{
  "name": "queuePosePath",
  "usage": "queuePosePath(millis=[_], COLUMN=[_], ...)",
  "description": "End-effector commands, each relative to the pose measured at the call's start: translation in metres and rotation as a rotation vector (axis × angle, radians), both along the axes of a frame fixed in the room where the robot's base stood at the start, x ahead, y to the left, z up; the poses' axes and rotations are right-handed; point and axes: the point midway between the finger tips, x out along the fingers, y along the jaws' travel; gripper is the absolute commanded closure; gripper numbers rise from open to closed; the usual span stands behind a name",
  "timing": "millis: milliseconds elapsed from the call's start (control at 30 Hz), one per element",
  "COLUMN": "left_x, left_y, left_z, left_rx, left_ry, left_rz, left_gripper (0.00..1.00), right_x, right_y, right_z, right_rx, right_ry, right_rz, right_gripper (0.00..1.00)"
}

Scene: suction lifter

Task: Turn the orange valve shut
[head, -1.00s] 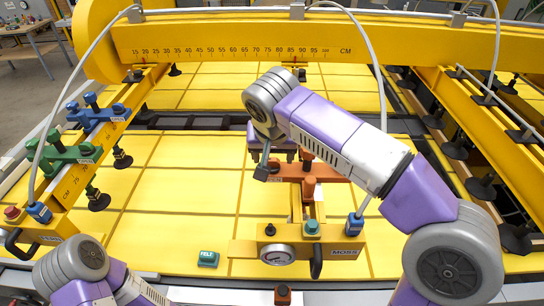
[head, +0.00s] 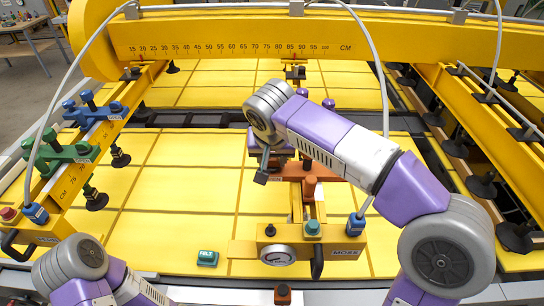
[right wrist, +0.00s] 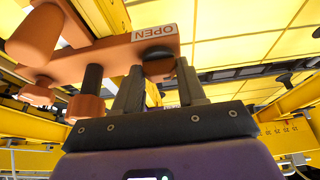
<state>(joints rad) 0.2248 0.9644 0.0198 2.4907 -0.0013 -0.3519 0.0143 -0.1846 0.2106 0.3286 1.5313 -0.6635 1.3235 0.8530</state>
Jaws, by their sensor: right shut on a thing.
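The orange valve (head: 325,172) sits on the yellow lifter frame, partly hidden behind my right arm in the head view. It has an upright orange knob (head: 310,186). In the right wrist view the orange valve bar (right wrist: 110,57) bears a white label reading OPEN, with orange knobs at its left. My right gripper (right wrist: 160,85) is at the label end, with its fingers on either side of a dark round part under the bar. It is shut on this part of the valve. In the head view its fingertips are hidden. My left arm shows at the lower left, but its gripper does not show.
A blue valve (head: 95,112) and a green valve (head: 62,152) stand on the left beam. Purple knobs (head: 328,103) show behind my right arm. A gauge (head: 278,256) and a green button (head: 313,228) are in front. A pale hose (head: 380,70) runs close behind my forearm.

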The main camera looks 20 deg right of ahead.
Motion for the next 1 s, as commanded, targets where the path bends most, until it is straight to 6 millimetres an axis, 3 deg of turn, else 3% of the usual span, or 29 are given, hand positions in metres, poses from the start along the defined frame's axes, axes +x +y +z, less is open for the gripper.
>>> queuePosePath(millis=[367,1000], left_x=[0.000,0.000], left_y=[0.000,0.000], left_z=[0.001,0.018], left_rx=[0.000,0.000], left_ry=[0.000,0.000], left_rz=[0.000,0.000], left_gripper=[0.57,0.57], right_x=[-0.001,0.000], right_y=[-0.001,-0.007], right_z=[0.002,0.003], right_rx=[0.001,0.003], right_ry=[-0.001,-0.002], right_rz=[0.100,0.664], right_gripper=[0.90,0.90])
